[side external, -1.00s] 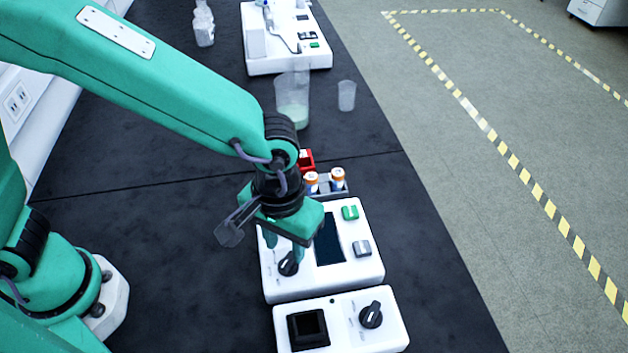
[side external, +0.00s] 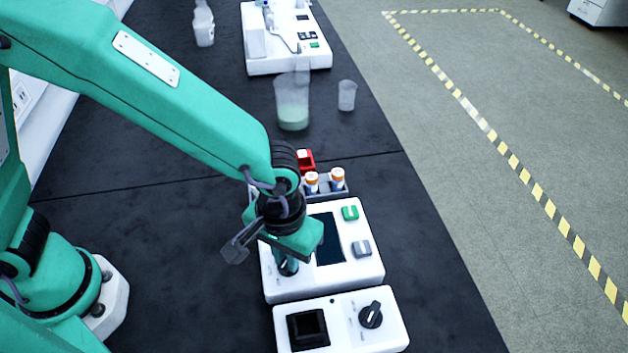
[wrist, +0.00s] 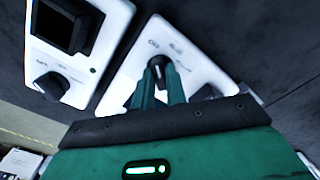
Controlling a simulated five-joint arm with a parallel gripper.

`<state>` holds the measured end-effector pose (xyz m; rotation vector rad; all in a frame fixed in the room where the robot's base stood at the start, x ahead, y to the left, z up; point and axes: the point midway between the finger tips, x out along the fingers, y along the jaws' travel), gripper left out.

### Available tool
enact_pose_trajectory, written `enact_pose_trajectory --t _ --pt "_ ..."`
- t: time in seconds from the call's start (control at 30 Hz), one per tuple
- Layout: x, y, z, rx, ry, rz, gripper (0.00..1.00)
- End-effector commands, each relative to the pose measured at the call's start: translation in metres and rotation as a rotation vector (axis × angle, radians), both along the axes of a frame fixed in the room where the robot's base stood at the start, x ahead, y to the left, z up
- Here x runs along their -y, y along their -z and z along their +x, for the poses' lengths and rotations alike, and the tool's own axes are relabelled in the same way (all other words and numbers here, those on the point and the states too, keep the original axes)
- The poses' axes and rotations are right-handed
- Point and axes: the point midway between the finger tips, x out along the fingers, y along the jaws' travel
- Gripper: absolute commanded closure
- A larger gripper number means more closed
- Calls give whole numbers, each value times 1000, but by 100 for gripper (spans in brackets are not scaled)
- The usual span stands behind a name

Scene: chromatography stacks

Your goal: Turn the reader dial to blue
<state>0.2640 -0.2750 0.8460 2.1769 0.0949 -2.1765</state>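A white device with a dark screen (side external: 328,240) has a black dial (wrist: 157,66) on its top. My gripper (side external: 287,265) points down over this dial, one finger on each side of it in the wrist view (wrist: 160,84). The fingers are very close to the dial; whether they press on it cannot be told. Small printed labels lie beside the dial, too blurred to read surely. A smaller white device (side external: 345,337) in front has a black dial (side external: 371,315) and a square black well (side external: 308,330).
The screen device has a green button (side external: 350,213) and a grey button (side external: 361,248). Behind it are orange-capped vials (side external: 337,178) in a grey rack and a red block (side external: 306,161). A beaker (side external: 292,108) and a small cup (side external: 347,96) stand farther back.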

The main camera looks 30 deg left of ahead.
Motion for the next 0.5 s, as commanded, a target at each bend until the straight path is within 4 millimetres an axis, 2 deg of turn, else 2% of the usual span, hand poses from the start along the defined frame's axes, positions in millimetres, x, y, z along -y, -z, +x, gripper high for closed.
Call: enact_pose_trajectory --t 0.27,0.5 --pt "0 0 0 0 22 0 100" --pt "0 0 0 0 110 0 100"
